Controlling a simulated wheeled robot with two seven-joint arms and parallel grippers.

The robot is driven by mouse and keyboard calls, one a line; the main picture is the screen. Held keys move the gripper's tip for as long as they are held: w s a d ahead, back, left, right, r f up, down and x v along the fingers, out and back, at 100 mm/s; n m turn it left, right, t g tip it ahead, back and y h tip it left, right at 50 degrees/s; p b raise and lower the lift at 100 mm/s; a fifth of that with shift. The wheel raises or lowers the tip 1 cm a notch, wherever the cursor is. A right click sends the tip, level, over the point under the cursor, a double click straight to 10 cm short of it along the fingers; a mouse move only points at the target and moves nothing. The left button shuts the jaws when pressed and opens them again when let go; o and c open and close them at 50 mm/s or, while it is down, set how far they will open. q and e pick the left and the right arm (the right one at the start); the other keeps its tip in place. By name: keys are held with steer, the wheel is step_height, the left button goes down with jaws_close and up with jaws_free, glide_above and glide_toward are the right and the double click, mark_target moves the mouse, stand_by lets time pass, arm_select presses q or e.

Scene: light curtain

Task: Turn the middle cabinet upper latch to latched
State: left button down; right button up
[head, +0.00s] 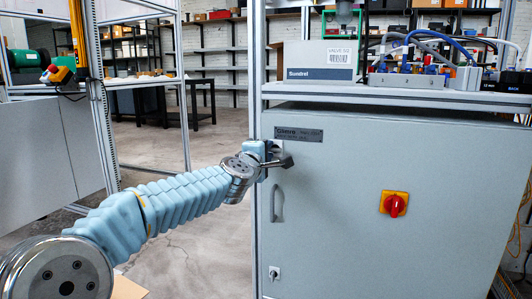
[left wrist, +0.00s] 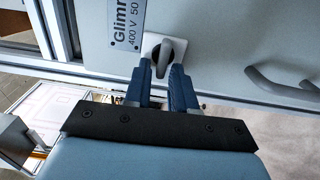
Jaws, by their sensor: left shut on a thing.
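The grey middle cabinet (head: 335,215) has a closed-looking door facing me. Its upper latch, a dark grey lever on a pale square plate (left wrist: 153,42), is at the door's upper left, under the nameplate (head: 298,134). In the left wrist view the lever (left wrist: 169,50) reaches down between my blue fingertips. My left gripper (left wrist: 161,72) is shut on this lever. In the head view my left gripper (head: 275,150) is at the door's upper left edge and hides most of the latch. My right gripper is not in view.
A door handle (head: 277,203) and a lower latch (head: 274,273) sit below on the same edge. A red rotary switch (head: 394,204) on a yellow plate sticks out mid-door. A shelf above holds a grey box (head: 320,62) and cabled parts. An aluminium post (head: 257,80) stands beside the door.

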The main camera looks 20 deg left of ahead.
arm_select(q)
steer(key=c, duration=1.2)
jaws_free()
steer(key=s, duration=1.3)
steer(key=shift+s+a, duration=0.25)
steer(key=shift+s, duration=0.15)
